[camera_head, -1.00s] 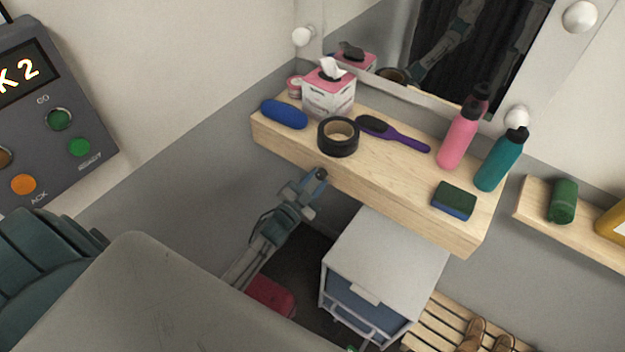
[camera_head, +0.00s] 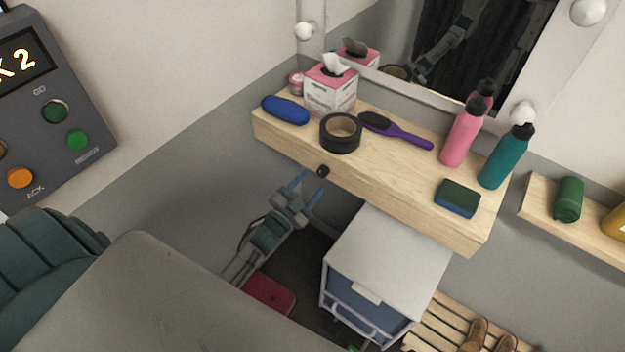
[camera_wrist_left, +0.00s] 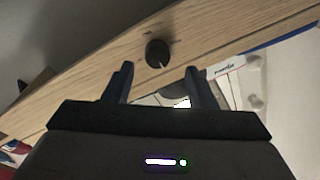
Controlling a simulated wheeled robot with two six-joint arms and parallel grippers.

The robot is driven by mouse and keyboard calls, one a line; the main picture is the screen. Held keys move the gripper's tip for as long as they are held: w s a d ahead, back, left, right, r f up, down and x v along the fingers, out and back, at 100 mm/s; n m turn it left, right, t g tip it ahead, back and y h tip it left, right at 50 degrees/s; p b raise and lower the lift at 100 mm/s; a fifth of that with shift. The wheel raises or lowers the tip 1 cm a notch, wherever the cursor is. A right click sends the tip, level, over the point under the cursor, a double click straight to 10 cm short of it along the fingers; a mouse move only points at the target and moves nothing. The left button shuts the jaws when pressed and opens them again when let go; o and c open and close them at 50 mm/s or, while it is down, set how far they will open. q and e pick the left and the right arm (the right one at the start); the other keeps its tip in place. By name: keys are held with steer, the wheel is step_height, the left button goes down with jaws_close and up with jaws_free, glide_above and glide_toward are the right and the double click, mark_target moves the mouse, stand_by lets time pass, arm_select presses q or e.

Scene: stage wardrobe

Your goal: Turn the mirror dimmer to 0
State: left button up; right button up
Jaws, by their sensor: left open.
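The mirror dimmer is a small black knob (camera_head: 323,171) on the front edge of the wooden shelf. It also shows in the left wrist view as a round black knob (camera_wrist_left: 157,53) with a pale pointer line near its lower part. My left gripper (camera_head: 307,183) is open just below and in front of the knob, its fingers apart and nothing between them. In the left wrist view the knob lies just beyond the gap between the two fingertips (camera_wrist_left: 160,70). The mirror (camera_head: 450,45) hangs above the shelf. My right gripper is not in view.
A white drawer unit (camera_head: 385,260) stands below.

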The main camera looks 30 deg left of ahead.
arm_select(q)
steer(key=s+a+b, duration=0.1)
steer(key=s+b, duration=0.1)
steer(key=s, duration=0.5)
steer(key=shift+f, duration=0.2)
